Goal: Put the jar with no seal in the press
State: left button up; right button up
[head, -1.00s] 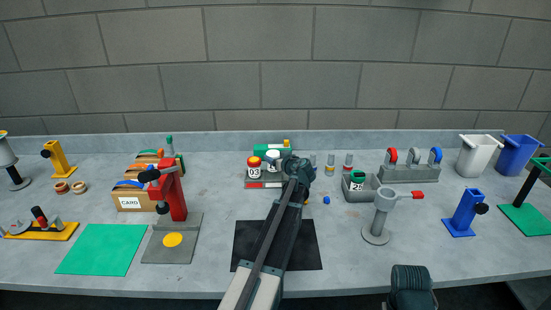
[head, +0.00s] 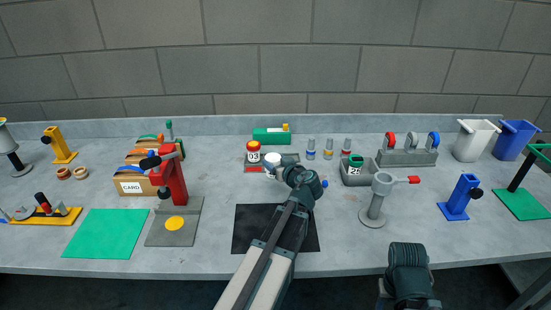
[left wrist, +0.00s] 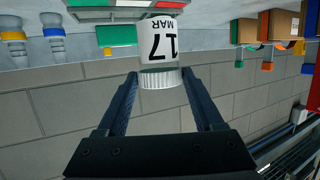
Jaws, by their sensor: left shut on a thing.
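My left gripper (head: 284,170) is shut on a white jar (head: 270,172), gripping it by its ridged white lid. In the left wrist view the jar (left wrist: 158,38) sits upside down in the picture, between the fingers (left wrist: 160,95), its label reading 17 MAR. Whether it has a seal cannot be told. The jar is at the grey rack (head: 250,169); whether it touches the rack is unclear. The red press (head: 172,182) stands to the left on a grey base (head: 188,234) with a yellow disc.
A red-lidded jar (head: 253,152) stands beside the held jar. A green-lidded jar (head: 355,165) sits in a grey bin (head: 362,180) at right. A green box (head: 270,136) lies behind. A black mat (head: 245,230) and green mat (head: 105,232) lie clear in front.

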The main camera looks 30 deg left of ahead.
aim_at(174, 223)
jog(key=k+j, duration=0.4)
jog(key=k, duration=0.2)
jog(key=k+j, duration=0.35)
jog(key=k, duration=0.25)
